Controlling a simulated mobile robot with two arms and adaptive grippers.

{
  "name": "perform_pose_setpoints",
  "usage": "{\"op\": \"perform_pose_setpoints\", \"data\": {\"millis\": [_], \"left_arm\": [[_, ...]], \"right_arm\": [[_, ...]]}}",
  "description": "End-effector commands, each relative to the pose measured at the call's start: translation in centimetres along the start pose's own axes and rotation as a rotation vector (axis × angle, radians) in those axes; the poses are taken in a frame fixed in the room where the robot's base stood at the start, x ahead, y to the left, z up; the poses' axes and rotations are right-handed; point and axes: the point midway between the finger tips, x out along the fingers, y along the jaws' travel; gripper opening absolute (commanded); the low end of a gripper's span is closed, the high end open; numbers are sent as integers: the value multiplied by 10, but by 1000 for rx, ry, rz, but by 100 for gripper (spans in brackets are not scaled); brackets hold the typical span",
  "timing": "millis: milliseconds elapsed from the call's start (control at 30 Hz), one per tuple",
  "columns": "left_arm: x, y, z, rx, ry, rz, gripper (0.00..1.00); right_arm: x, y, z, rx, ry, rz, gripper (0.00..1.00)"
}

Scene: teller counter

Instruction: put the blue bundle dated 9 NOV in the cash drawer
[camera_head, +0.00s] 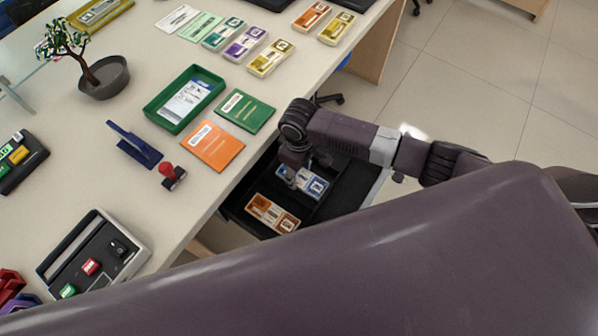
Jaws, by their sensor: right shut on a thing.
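The blue bundle (316,186) is in the open black cash drawer (345,190), in the part farther from me. The date on it is too small to read. My right gripper (293,172) reaches down into the drawer from above and is shut on the blue bundle at its left end, partly hiding it. I cannot tell whether the bundle rests on the drawer floor. My left gripper is not in view.
An orange-brown bundle (272,213) lies in the nearer part of the drawer. On the counter (215,185) beside it are an orange booklet (212,145), a green booklet (245,110), a green tray (157,103) and a red-handled stamp (170,174).

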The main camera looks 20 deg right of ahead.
Motion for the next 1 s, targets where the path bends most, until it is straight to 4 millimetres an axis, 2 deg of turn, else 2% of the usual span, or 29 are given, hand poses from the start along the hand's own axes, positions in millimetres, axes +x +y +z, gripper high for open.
{"op": "perform_pose_setpoints", "data": {"millis": [133, 167, 300, 667, 767, 1000], "left_arm": [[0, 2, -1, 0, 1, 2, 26], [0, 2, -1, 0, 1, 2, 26], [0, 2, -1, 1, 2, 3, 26], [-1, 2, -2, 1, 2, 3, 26], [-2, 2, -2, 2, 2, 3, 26], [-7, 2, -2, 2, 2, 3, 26]], "right_arm": [[2, 0, 0, 1, 0, 0, 17], [2, 0, 0, 1, 0, 0, 44], [2, 0, 0, 1, 0, 0, 59], [-3, 0, 0, 0, 1, 1, 60], [-16, 1, -1, 0, 3, 1, 60], [-67, 1, -1, -1, 4, 1, 60]]}}
